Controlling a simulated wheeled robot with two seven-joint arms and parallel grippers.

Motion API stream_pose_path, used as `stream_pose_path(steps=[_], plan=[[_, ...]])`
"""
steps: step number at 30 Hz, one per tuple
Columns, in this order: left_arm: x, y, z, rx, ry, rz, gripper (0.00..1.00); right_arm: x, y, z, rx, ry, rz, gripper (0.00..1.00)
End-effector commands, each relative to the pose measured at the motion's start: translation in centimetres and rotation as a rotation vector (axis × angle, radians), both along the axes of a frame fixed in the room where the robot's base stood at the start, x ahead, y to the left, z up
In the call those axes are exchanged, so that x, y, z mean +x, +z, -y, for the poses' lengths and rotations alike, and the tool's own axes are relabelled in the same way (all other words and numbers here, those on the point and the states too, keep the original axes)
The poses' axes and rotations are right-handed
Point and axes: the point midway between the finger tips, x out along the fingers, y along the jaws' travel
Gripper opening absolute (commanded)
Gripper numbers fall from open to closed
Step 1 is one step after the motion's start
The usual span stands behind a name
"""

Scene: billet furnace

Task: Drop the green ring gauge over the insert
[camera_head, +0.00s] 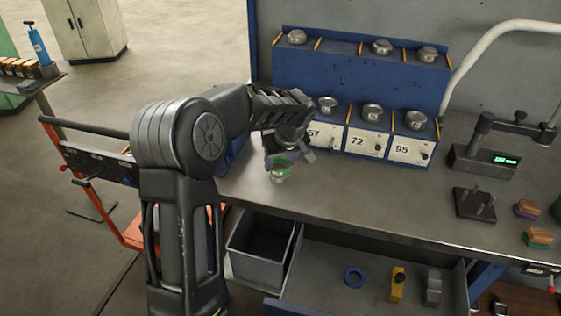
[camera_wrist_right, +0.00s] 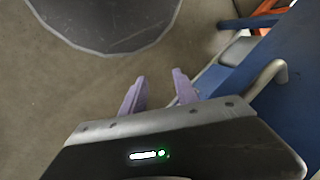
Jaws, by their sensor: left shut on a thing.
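My left gripper (camera_head: 287,152) points down over the bench and is shut on the green ring gauge (camera_head: 283,163). A silver metal insert (camera_head: 279,177) stands on the bench top directly under the ring. The ring is at the insert's upper part; I cannot tell whether it is around it or just above it. The gripper's fingers partly hide the ring. My right gripper (camera_wrist_right: 160,76) shows only in the right wrist view, with its two purple fingers apart and nothing between them.
A blue rack (camera_head: 360,75) with several metal inserts and numbered bins stands at the back of the bench (camera_head: 370,205). An open drawer (camera_head: 325,262) below holds a blue ring (camera_head: 354,277). A gauge stand (camera_head: 484,158) and dark pegged block (camera_head: 474,203) are at the right.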

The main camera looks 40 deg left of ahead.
Motion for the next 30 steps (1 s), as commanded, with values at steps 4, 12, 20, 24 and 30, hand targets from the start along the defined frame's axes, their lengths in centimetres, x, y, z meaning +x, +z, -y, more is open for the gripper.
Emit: stream_pose_path(steps=[4,12,20,24,30], plan=[[0.01,0.05,-0.02,0.001,0.000,0.001,0.09,0.00,0.01,-0.01,0.000,0.000,0.000,0.36],[0.02,0.01,-0.02,0.001,0.000,0.001,0.09,0.00,-0.08,0.00,0.000,0.000,0.000,0.36],[0.00,-0.03,-0.06,0.001,0.001,0.001,0.09,0.00,-0.66,0.00,0.000,0.000,0.000,0.36],[-0.01,0.06,-0.06,0.001,0.001,0.001,0.09,0.01,-0.65,0.00,0.000,0.000,0.000,0.36],[0.00,0.06,-0.05,0.001,0.001,0.001,0.09,0.00,-0.64,-0.01,0.000,0.000,0.000,0.36]])
